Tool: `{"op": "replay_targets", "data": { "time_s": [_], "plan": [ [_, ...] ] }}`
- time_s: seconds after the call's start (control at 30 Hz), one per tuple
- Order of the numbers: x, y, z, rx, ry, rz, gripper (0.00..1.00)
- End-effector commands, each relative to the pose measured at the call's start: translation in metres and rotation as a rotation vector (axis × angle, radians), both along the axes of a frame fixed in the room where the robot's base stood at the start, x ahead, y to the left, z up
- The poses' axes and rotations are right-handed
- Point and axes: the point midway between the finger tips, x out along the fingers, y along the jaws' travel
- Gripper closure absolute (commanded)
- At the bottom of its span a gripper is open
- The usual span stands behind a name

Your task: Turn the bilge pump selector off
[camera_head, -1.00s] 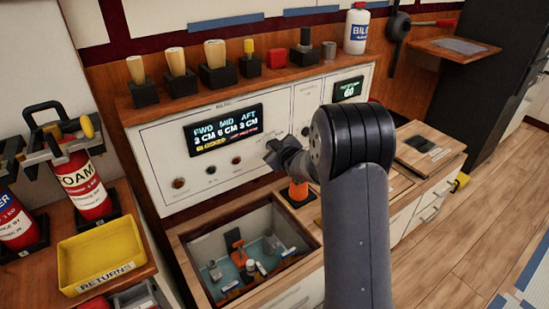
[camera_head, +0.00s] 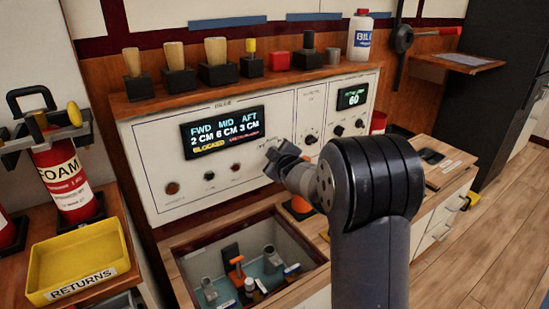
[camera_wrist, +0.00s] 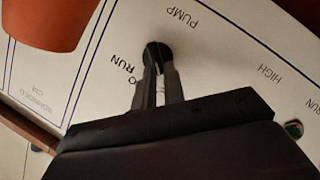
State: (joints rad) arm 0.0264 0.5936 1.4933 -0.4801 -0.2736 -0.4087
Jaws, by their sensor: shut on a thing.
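The white bilge panel (camera_head: 165,185) stands above the counter, with a lit display (camera_head: 222,130) reading FWD 2 CM, MID 6 CM, AFT 3 CM and a yellow "BLOCKED" tag. My gripper (camera_head: 274,158) is at the panel's face, right of the display's lower part. In the wrist view my gripper (camera_wrist: 158,78) is shut on a dark round knob (camera_wrist: 157,51). Printed words PUMP, RUN and HIGH surround the knob. The fingers hide part of the knob and some lettering, so its pointer position cannot be told.
A red-orange object (camera_wrist: 45,18) is close to the fingers in the wrist view. An open bin (camera_head: 195,245) in the counter holds several small items. A yellow returns tray (camera_head: 82,258) is at left. Several handled items stand on the shelf (camera_head: 220,92) above the panel.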

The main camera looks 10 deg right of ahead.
Motion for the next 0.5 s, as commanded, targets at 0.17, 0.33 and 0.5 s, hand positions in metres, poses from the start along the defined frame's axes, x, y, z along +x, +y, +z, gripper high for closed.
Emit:
{"op": "replay_targets", "data": {
  "time_s": [0.17, 0.33, 0.5],
  "plan": [
    [-0.0001, 0.0008, -0.0004, -0.004, 0.001, 0.002, 1.00],
    [-0.0001, 0.0008, -0.0005, -0.003, 0.001, 0.002, 0.88],
    [0.0000, 0.0005, -0.0003, -0.003, 0.000, 0.001, 0.74]
  ]
}}
